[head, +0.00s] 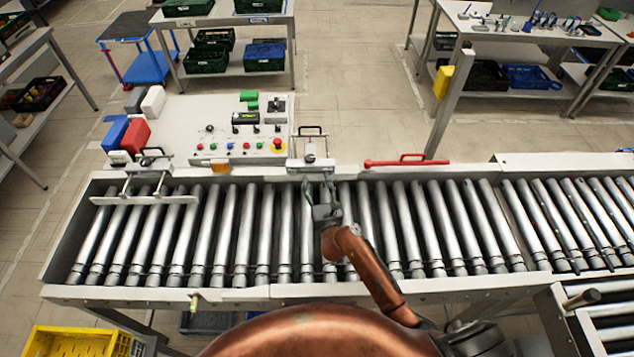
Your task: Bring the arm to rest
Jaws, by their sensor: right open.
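My right arm comes in from the lower right, its copper-coloured links reaching up over the roller conveyor (246,291). My right gripper (321,188) is above the middle rollers, close to the conveyor's far rail. It is open, its fingers pointing away toward the small clamp-like fixture (310,150) on that rail. I see nothing held between the fingers. Whether the gripper touches the fixture is hard to tell. My left gripper is not in view.
A control panel (215,127) with buttons stands behind the conveyor. A red handle bar (405,161) lies on the far rail. A stop frame (146,198) crosses the left rollers. A yellow crate (72,342) is at lower left. The rollers hold no crate.

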